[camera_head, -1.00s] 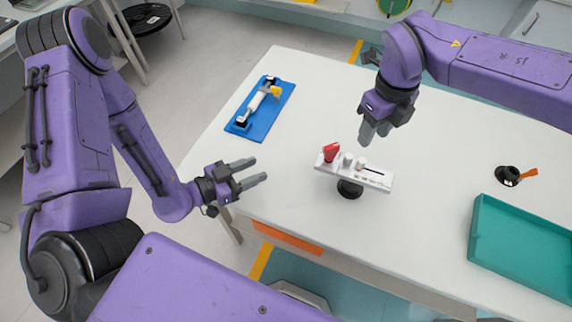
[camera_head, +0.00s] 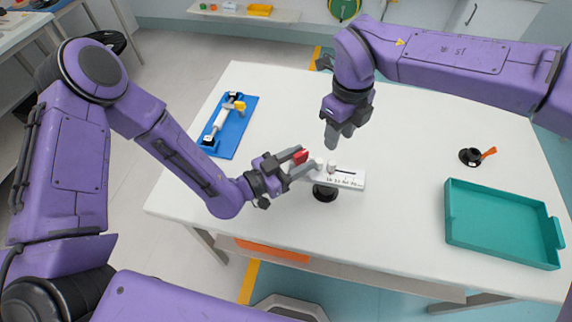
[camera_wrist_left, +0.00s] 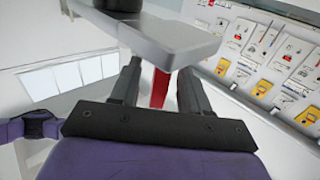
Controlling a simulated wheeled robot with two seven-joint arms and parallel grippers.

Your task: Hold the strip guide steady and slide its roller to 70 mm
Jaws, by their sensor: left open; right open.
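The strip guide is a white bar (camera_head: 348,182) with a printed scale and a slot, on a round black stand (camera_head: 325,194) at the table's near side. A red grip (camera_head: 300,157) is at its left end, and two pale round pieces stand on top. The one by the slot (camera_head: 332,166) looks like the roller. My left gripper (camera_head: 297,164) is open, its fingers at the red grip. In the left wrist view the red grip (camera_wrist_left: 160,88) shows between the two open fingers (camera_wrist_left: 158,90). My right gripper (camera_head: 337,141) is open, pointing down just above and behind the guide.
A blue tray (camera_head: 241,128) with a white roller-like part and a yellow piece lies at the table's left. A teal tray (camera_head: 500,250) and a black holder with an orange lever (camera_head: 472,157) are at the right. The white tabletop (camera_head: 410,215) is otherwise mostly clear.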

